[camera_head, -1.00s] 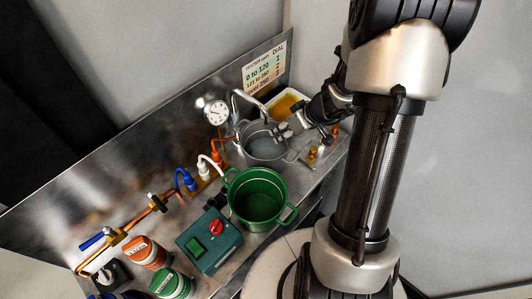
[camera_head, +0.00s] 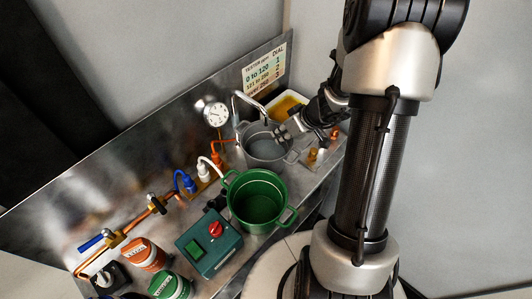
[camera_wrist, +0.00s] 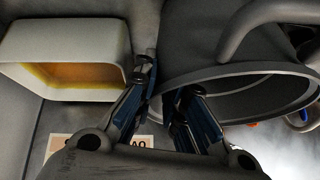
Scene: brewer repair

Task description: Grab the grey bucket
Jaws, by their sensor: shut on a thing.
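The grey bucket (camera_head: 262,151) stands upright at the right part of the metal bench, under the curved tap (camera_head: 240,100). My gripper (camera_head: 282,133) is at the bucket's far right rim. In the wrist view the bucket (camera_wrist: 205,42) fills the upper right, with its rim and a curved handle in sight. My gripper (camera_wrist: 165,84) has one finger on each side of the rim and is shut on the bucket's wall. Part of the contact is hidden by the fingers.
A green bucket (camera_head: 258,205) stands close on the near left. A white tray with yellow contents (camera_head: 291,101) lies behind my gripper; it also shows in the wrist view (camera_wrist: 75,32). Small brass parts (camera_head: 312,155) are on the right. A teal box (camera_head: 208,245) is in front.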

